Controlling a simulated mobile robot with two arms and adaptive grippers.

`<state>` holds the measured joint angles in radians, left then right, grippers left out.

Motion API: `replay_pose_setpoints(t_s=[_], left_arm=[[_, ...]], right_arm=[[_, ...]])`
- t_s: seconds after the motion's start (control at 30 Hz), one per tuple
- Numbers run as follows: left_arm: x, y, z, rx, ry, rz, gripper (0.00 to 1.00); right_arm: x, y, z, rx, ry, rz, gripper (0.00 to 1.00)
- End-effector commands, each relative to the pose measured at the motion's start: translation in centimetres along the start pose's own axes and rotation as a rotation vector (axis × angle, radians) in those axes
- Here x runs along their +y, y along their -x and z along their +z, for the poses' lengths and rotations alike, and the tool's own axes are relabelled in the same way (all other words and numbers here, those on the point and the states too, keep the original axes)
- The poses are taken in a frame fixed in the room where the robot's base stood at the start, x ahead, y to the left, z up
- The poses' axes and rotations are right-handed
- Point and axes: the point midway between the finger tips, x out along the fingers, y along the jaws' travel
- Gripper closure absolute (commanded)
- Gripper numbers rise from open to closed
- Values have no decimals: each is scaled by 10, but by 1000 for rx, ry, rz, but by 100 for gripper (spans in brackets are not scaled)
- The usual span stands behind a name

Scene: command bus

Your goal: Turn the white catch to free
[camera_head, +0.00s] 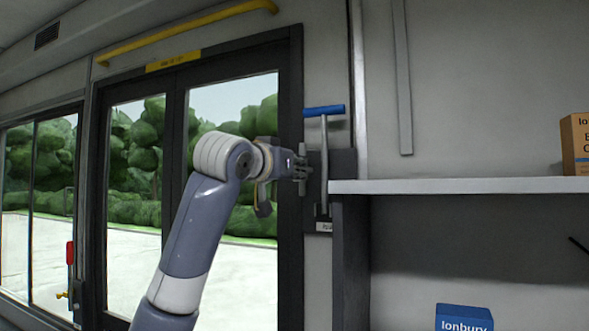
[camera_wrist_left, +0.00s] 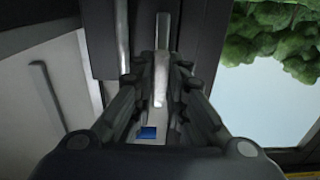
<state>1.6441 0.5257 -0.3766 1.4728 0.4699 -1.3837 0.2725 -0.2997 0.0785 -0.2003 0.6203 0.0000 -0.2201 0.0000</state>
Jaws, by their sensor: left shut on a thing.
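The white catch (camera_head: 301,150) is a short pale upright bar on the dark door post, left of a blue-topped lever. My left gripper (camera_head: 301,171) comes in from the left and has its fingers at the catch. In the left wrist view, the fingers (camera_wrist_left: 163,68) are closed around a pale bar (camera_wrist_left: 161,88), which looks like the catch. The fingers hide part of it. My right gripper is not in view.
A lever with a blue T-handle (camera_head: 324,110) stands just right of the gripper. A shelf (camera_head: 450,186) juts out on the right, with a cardboard box (camera_head: 576,145) on it. A blue box (camera_head: 464,317) is below. Glazed doors (camera_head: 128,200) are at left, near a red handle (camera_head: 70,253).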

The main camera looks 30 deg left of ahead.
Motion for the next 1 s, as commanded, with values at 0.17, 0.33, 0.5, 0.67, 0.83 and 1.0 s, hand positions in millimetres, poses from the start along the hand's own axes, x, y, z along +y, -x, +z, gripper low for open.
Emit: replay_pose_setpoints(t_s=[0.17,0.33,0.5,0.67,0.83,1.0], left_arm=[[1,-2,6,-14,-4,1,78],[1,-1,4,-9,-3,0,67],[0,-1,2,-5,-1,0,67],[0,5,1,-2,-1,0,67],[0,28,1,-1,-1,0,67],[0,62,1,-1,-3,-1,67]], right_arm=[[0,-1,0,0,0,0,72],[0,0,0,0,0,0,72],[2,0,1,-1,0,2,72],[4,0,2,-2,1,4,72],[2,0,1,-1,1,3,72],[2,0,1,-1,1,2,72]])
